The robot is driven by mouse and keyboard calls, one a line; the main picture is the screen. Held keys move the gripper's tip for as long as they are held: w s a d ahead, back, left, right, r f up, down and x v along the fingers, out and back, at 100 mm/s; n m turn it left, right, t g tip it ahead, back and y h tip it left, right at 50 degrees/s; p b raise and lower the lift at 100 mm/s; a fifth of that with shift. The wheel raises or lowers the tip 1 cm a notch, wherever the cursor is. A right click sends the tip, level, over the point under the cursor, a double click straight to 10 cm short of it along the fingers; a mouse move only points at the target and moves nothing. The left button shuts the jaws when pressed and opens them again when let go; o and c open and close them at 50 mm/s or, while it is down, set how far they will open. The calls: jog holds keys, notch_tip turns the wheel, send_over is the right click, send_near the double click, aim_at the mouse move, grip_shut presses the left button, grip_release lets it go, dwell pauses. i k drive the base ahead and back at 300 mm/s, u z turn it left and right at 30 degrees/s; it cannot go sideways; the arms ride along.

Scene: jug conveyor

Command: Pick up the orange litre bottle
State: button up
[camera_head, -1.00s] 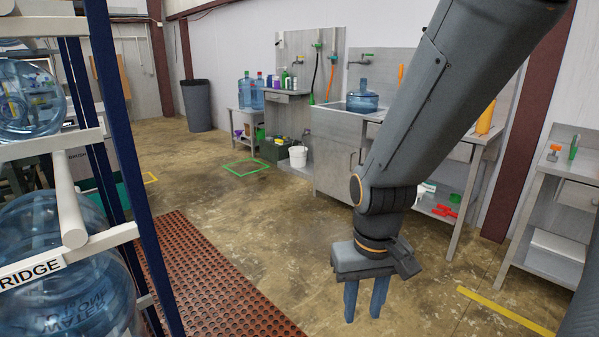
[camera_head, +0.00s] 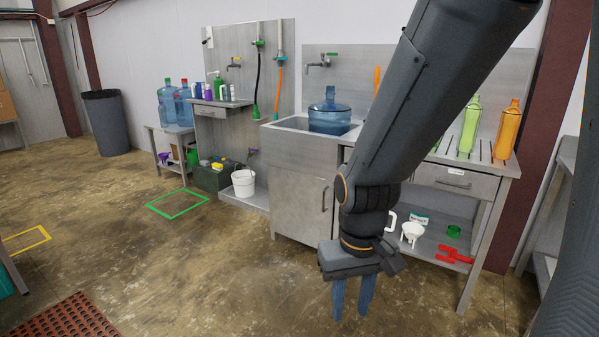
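The orange litre bottle (camera_head: 507,131) stands upright on the right end of the steel drainer counter (camera_head: 480,166), near the wall. A green bottle (camera_head: 470,127) of similar shape stands just left of it. My gripper (camera_head: 352,297) hangs in front of the sink unit, low and left of the orange bottle, well apart from it. Its two blue-grey fingers point down with a narrow gap between them, and nothing shows between them.
A large blue jug (camera_head: 330,112) stands in the sink (camera_head: 290,127). The shelf under the counter holds a white funnel (camera_head: 412,233) and a red item (camera_head: 450,255). A white bucket (camera_head: 243,183) stands left of the sink. Open floor lies in front.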

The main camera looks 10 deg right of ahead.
aim_at(511, 117)
jog(key=z, duration=0.75)
jog(key=i, duration=1.95)
jog(key=z, duration=0.95)
